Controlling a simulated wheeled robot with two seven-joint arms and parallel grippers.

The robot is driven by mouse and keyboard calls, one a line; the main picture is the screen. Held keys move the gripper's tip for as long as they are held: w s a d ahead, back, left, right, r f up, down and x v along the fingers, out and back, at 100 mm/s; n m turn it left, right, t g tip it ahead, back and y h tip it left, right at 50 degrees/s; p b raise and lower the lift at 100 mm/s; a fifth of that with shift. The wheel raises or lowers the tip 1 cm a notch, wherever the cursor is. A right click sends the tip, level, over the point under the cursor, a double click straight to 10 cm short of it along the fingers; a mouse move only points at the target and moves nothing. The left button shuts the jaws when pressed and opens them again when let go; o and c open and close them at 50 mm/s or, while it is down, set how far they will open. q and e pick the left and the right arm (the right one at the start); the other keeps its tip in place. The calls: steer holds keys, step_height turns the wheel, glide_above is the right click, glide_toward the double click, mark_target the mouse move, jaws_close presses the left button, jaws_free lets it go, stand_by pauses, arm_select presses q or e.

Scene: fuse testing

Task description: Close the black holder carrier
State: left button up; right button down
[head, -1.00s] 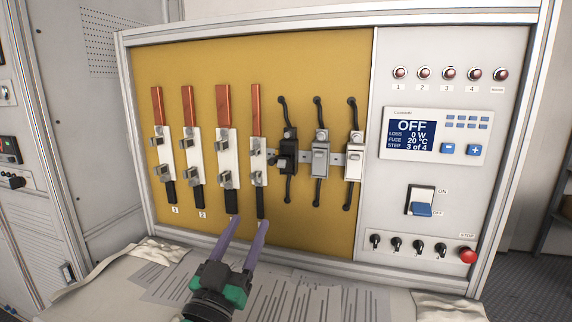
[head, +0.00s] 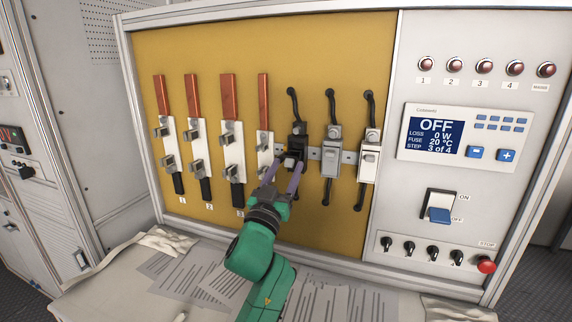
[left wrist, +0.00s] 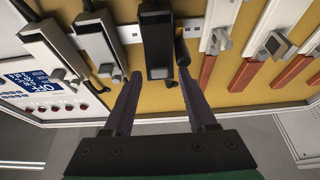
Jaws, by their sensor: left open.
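The black holder (head: 298,137) is mounted on the yellow panel, leftmost of three similar holders. Its lower part, the carrier (head: 291,161), seems to stick out toward me; its exact angle is hard to tell. My left gripper (head: 282,172) is open, with its two purple fingers just below and in front of the carrier, one partly overlapping it. In the left wrist view the black holder (left wrist: 157,38) lies ahead between the two spread fingers (left wrist: 158,82), with a small grey piece at its near end. Contact cannot be told. My right gripper is not in view.
A grey holder (head: 331,150) and a white holder (head: 369,157) stand close to the right. Strips with red-brown bars (head: 228,95) stand to the left. The control panel with display (head: 436,132) and red stop button (head: 486,265) is further right. Papers (head: 315,298) lie on the table below.

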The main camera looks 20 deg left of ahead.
arm_select(q)
steer(key=shift+w, duration=0.1)
jaws_close()
steer(key=shift+r, duration=0.1)
steer(key=shift+r+p, duration=0.2)
steer(key=shift+p, duration=0.1)
